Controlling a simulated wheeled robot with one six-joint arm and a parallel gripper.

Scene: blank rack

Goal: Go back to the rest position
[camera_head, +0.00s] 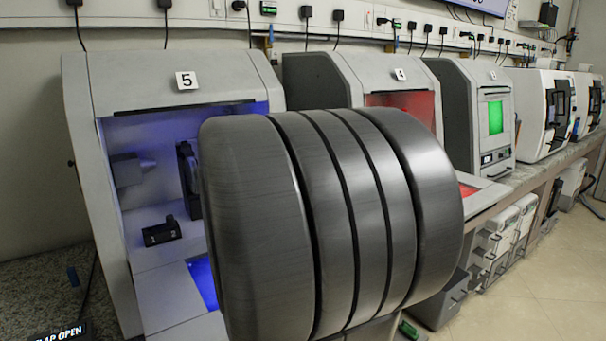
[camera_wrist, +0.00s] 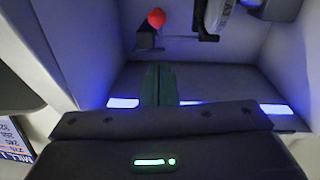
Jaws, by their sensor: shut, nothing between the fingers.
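My gripper (camera_wrist: 158,84) shows in the wrist view, pointing into a pale, blue-lit chamber. Its dark green fingers are together with nothing between them. A small red ball-shaped part (camera_wrist: 156,18) on a dark bracket is beyond the fingertips, apart from them. In the head view, machine 5 (camera_head: 92,150) stands open at left with a blue-lit interior. Its interior holds dark fixtures, including a small black block (camera_head: 162,231). My gripper does not show in the head view; a large dark grooved form in the foreground covers the middle.
Machine 4 (camera_head: 315,80), with a red-lit interior, stands to the right of machine 5. A machine with a green window (camera_head: 495,117) and white machines (camera_head: 535,110) continue the row. Open floor (camera_head: 535,300) lies at lower right. Chamber walls (camera_wrist: 85,40) flank my gripper.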

